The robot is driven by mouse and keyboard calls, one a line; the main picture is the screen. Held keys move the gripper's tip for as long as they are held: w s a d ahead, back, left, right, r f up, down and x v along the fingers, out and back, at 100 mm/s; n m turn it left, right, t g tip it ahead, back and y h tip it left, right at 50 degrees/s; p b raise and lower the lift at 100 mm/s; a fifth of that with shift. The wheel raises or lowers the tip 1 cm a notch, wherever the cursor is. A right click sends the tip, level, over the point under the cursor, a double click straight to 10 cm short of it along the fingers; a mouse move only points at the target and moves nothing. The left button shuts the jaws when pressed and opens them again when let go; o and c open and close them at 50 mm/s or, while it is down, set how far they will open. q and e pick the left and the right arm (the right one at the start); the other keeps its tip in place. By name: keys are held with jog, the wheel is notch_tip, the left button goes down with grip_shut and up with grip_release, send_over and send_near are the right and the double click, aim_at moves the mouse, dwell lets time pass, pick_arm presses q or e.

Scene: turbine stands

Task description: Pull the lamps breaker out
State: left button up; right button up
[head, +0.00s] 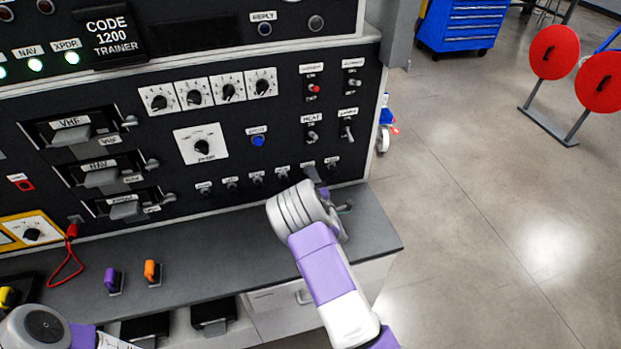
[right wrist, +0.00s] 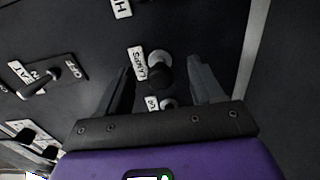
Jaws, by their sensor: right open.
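My right gripper (right wrist: 162,72) is open, with one finger on each side of the knob in the picture and nothing held. I cannot tell whether the fingers touch it. In the head view my right gripper (head: 312,174) is at the right end of the lower breaker row and hides part of it. My left gripper is not in view; part of my left arm shows at lower left.
A second breaker (right wrist: 168,104) sits close by between the fingers. A toggle switch (right wrist: 40,82) marked OFF is to the left. Other breakers (head: 232,183) continue leftward in the row. The grey bench (head: 200,262) below holds a purple (head: 111,279) and an orange (head: 151,270) item.

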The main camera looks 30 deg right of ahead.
jog(key=v, duration=0.7)
dwell(0.6)
dwell(0.4)
